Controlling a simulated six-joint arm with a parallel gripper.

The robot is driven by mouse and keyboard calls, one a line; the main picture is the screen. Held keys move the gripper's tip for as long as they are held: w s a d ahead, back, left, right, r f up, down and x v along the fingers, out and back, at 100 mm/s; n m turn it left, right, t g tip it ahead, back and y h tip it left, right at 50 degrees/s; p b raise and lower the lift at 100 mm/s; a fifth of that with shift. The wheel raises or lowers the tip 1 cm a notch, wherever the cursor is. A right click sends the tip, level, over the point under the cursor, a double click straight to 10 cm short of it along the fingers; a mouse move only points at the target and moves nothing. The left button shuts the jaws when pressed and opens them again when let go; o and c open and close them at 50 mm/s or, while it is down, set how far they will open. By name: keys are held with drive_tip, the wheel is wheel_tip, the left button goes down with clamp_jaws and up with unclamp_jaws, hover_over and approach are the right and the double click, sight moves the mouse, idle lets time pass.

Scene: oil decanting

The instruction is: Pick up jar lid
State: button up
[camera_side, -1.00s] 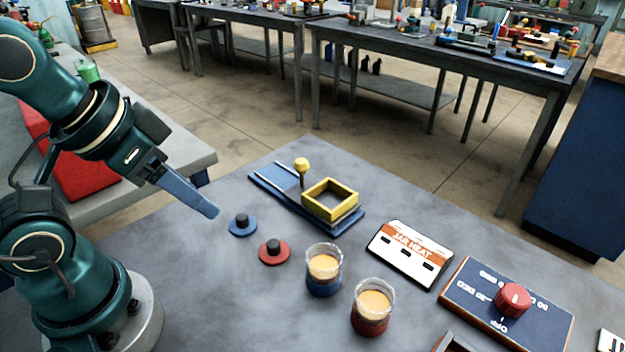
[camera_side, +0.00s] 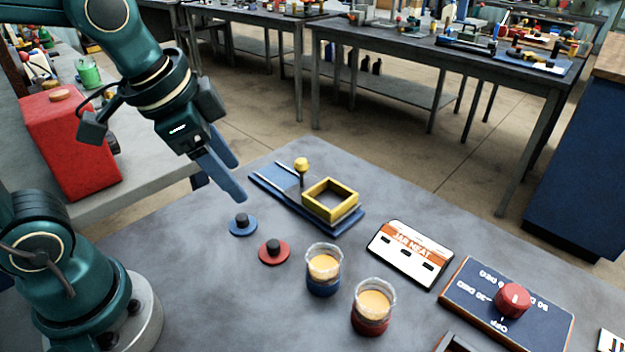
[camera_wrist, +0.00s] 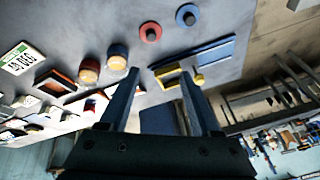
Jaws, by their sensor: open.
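A blue jar lid (camera_side: 242,225) with a black knob lies flat on the grey table. A red jar lid (camera_side: 274,252) with a black knob lies just to its right and nearer the camera. In the wrist view the blue lid (camera_wrist: 186,15) and red lid (camera_wrist: 151,32) show at the top, beyond the fingertips. My gripper (camera_side: 237,182) is open and empty, above the table and a little above the blue lid in the side view. Its two fingers (camera_wrist: 160,75) are spread apart in the wrist view.
A jar with a blue base (camera_side: 323,270) and one with a red base (camera_side: 372,307) hold amber liquid. A yellow frame on a blue rail (camera_side: 330,200) stands behind the lids. A jar heat card (camera_side: 410,254) and a red-knob panel (camera_side: 508,302) lie right.

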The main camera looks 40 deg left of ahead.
drive_tip(key=w+f+m+g, duration=0.2)
drive_tip(key=w+f+m, duration=0.1)
drive_tip(key=w+f, duration=0.1)
drive_tip(key=g, duration=0.2)
hover_over(273, 242)
wheel_tip(273, 242, down, 6)
drive_tip(key=shift+w+r, duration=0.1)
drive_tip(key=shift+w, duration=0.05)
drive_tip(key=shift+s+f+g, duration=0.2)
drive_tip(key=shift+f+g, duration=0.1)
drive_tip(key=shift+f, duration=2.7)
clamp_jaws()
